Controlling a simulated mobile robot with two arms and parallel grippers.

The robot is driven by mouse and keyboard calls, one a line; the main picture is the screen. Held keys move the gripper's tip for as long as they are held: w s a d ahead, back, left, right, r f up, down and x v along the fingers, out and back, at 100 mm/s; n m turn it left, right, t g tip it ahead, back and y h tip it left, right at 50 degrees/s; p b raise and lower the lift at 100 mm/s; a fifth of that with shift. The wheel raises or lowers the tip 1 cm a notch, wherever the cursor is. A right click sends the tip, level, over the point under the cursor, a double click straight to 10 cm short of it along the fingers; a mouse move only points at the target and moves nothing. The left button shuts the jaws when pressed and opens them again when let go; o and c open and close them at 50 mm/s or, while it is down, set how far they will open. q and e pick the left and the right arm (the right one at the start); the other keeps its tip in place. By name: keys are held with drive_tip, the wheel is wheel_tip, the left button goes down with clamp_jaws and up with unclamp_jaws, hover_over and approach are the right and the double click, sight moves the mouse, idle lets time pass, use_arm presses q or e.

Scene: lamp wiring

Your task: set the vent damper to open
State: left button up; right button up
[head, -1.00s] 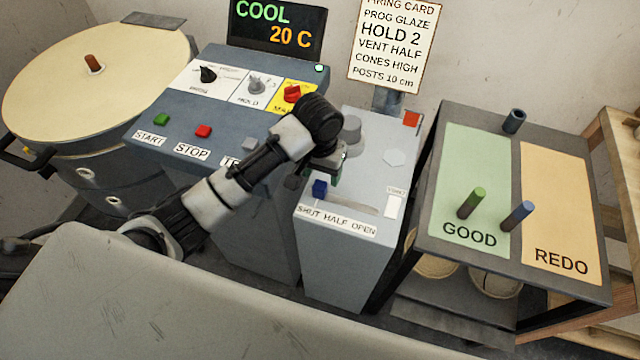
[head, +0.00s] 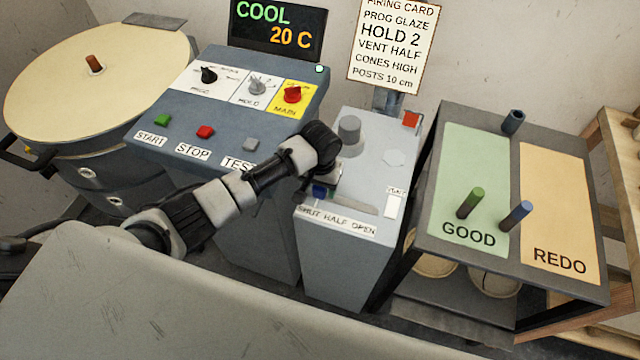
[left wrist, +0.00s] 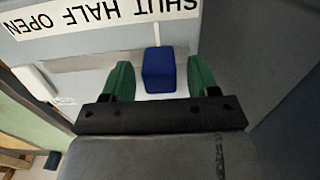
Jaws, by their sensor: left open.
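The vent damper's blue knob (head: 319,190) stands at the SHUT end of its slot on the grey box (head: 340,265). The label (head: 336,221) along the front edge reads SHUT HALF OPEN. My left gripper (head: 322,187) is at the knob and partly hides it in the head view. In the left wrist view, the two green fingers of my left gripper (left wrist: 158,66) are spread on either side of the blue knob (left wrist: 159,72), with small gaps on both sides. The label (left wrist: 100,18) appears upside down there. My right gripper is not in view.
A grey cylinder (head: 349,130) rises from the box behind my wrist. The control panel (head: 180,112) with buttons and dials is at the left. A cart (head: 447,112) with GOOD and REDO areas stands at the right. The firing card (head: 394,42) reads VENT HALF.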

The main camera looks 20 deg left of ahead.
use_arm(q)
drive_tip(key=shift+f, duration=0.1)
clamp_jaws()
drive_tip(key=d, duration=1.4)
drive_tip(key=shift+s+d+p, duration=0.2)
drive_tip(key=shift+s+p, duration=0.05)
drive_tip(key=shift+p, duration=0.1)
unclamp_jaws()
drive_tip(key=shift+d, duration=0.15)
wheel_tip(320, 180, up, 11)
